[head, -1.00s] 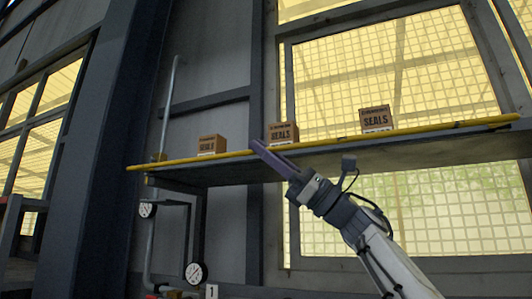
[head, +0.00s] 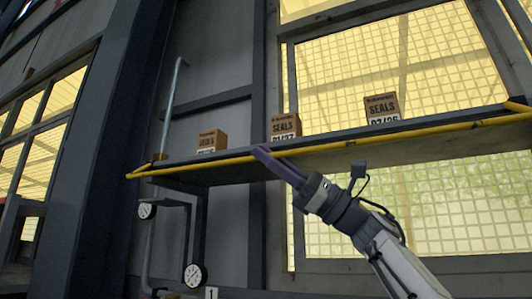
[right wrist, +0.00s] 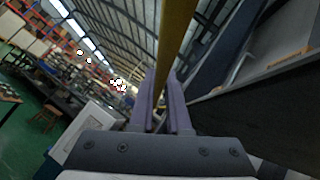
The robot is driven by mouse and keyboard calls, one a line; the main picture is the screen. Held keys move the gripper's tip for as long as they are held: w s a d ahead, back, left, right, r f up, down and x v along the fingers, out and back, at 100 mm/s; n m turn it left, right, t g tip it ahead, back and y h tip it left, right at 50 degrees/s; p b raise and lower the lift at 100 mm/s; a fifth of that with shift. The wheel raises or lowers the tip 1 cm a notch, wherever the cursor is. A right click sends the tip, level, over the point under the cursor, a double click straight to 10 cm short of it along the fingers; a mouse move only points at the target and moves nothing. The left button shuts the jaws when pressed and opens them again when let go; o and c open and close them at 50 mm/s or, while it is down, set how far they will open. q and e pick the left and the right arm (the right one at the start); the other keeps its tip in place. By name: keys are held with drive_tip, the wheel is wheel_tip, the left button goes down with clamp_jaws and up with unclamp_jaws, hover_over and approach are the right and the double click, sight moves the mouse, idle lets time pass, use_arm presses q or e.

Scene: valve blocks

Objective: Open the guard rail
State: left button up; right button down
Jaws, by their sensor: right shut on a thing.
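The guard rail (head: 400,134) is a yellow bar running along the front of a dark shelf (head: 228,174). It now sits slightly below and in front of the shelf's front edge, joined near both ends. My right gripper (head: 264,153) reaches up from the lower right and is shut on the rail left of its middle. In the right wrist view the rail (right wrist: 177,40) runs between the two purple fingers (right wrist: 161,100). My left gripper is not in view.
Three cardboard boxes marked SEALS stand on the shelf: left (head: 212,141), middle (head: 285,127) and right (head: 382,108). Pipes with gauges (head: 195,275) run below the shelf's left end. A meshed window (head: 440,200) stands behind. The space before the shelf is open.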

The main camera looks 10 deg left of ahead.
drive_tip(key=shift+w+d+f+n+g+h+p, duration=0.1)
drive_tip(key=shift+w+f+n+g+h+p, duration=0.3)
drive_tip(key=shift+n+p, duration=0.3)
drive_tip(key=shift+w+d+f+n+g+h+p, duration=0.1)
drive_tip(key=shift+w+f+n+g+h+p, duration=0.1)
drive_tip(key=shift+w+n+g+p, duration=0.45)
drive_tip(key=shift+s, duration=0.25)
drive_tip(key=c, duration=0.9)
unclamp_jaws()
drive_tip(key=shift+f, duration=0.15)
